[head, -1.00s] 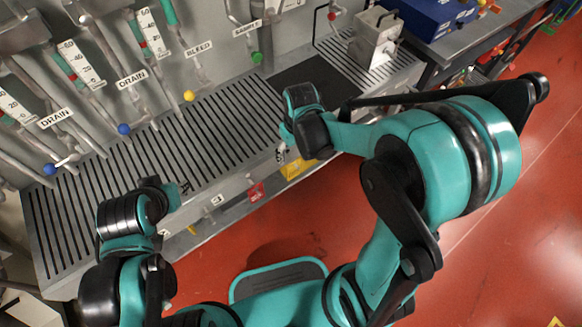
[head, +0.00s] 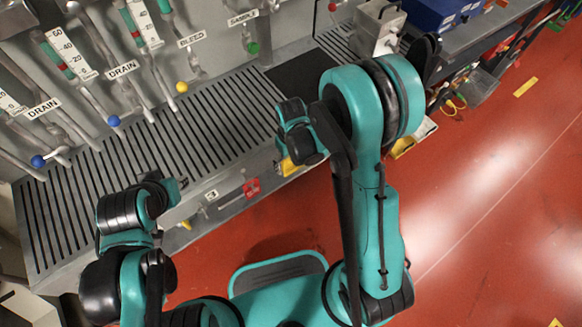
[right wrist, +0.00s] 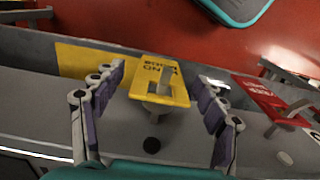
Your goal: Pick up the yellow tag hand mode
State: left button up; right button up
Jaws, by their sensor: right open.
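The yellow tag (right wrist: 158,84) hangs at the front face of the steel bench, its lettering upside down in the right wrist view. My right gripper (right wrist: 162,77) is open, with one finger on each side of the tag and visible gaps to it. In the head view my right gripper (head: 282,147) is at the bench's front edge, partly hiding a yellow patch (head: 290,166). My left gripper (head: 181,186) is by the bench front further left; its fingers are too small to judge.
A red tag (right wrist: 268,100) hangs beside the yellow tag; it also shows in the head view (head: 251,188). A flat yellow panel (right wrist: 85,62) lies behind the yellow tag. The slotted bench top (head: 215,115) carries pipes and valves behind. Red floor (head: 480,190) is open at right.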

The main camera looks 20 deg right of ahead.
jog(key=shift+r, duration=0.1)
jog(key=shift+c, duration=0.6)
jog(key=c, duration=0.9)
jog(key=shift+r+p, duration=0.35)
jog(key=shift+r, duration=0.55)
jog(key=s+d, duration=0.2)
jog(key=s, duration=0.3)
jog(key=s+d, duration=0.2)
jog(key=s, duration=0.4)
jog(key=s+d+b, duration=0.1)
jog(key=s+d, duration=0.1)
jog(key=s, duration=0.4)
jog(key=shift+d+f, duration=0.1)
jog(key=shift+f, duration=0.05)
